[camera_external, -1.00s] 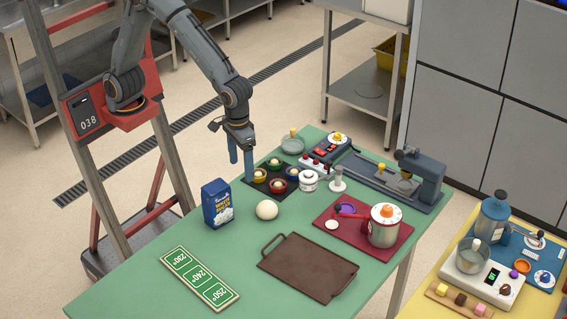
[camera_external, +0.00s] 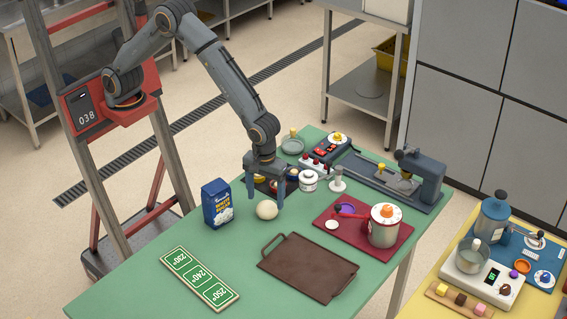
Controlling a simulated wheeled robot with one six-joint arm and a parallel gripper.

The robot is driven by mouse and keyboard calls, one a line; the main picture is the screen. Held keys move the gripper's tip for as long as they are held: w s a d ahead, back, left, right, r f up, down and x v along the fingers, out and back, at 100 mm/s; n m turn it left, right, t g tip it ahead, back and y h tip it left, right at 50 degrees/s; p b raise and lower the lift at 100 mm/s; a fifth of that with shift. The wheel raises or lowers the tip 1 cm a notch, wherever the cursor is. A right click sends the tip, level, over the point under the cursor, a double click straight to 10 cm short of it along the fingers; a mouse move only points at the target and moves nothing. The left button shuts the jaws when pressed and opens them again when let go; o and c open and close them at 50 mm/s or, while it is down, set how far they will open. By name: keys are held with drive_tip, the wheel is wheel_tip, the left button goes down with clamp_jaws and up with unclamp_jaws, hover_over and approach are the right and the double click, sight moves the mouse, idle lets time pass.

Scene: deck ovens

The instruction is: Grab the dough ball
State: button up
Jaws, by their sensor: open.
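The dough ball (camera_external: 266,210) is a pale, cream-coloured round lump resting on the green table. It sits just right of a blue flour packet (camera_external: 217,204). My gripper (camera_external: 265,198) points straight down over the table, with its two blue-grey fingers spread apart. The fingers are close behind the dough ball, one to its upper left and one at its upper right. Nothing shows between them. I cannot tell from this view whether the ball lies between the fingers in depth.
Behind my gripper is a dark tray (camera_external: 262,184) with small coloured bowls, partly hidden. A white jar (camera_external: 308,181) stands to its right. A brown baking tray (camera_external: 310,267), a red mat (camera_external: 332,235) with a pot, and a green temperature card (camera_external: 200,278) lie nearer.

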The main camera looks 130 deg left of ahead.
sight(267, 204)
drive_tip(key=shift+a+f+p, duration=0.15)
drive_tip(key=shift+f+p, duration=0.3)
drive_tip(key=shift+f, duration=0.7)
drive_tip(key=shift+a+f+p, duration=0.15)
drive_tip(key=shift+f+p, duration=0.3)
drive_tip(key=shift+f, duration=0.7)
drive_tip(key=c, duration=1.1)
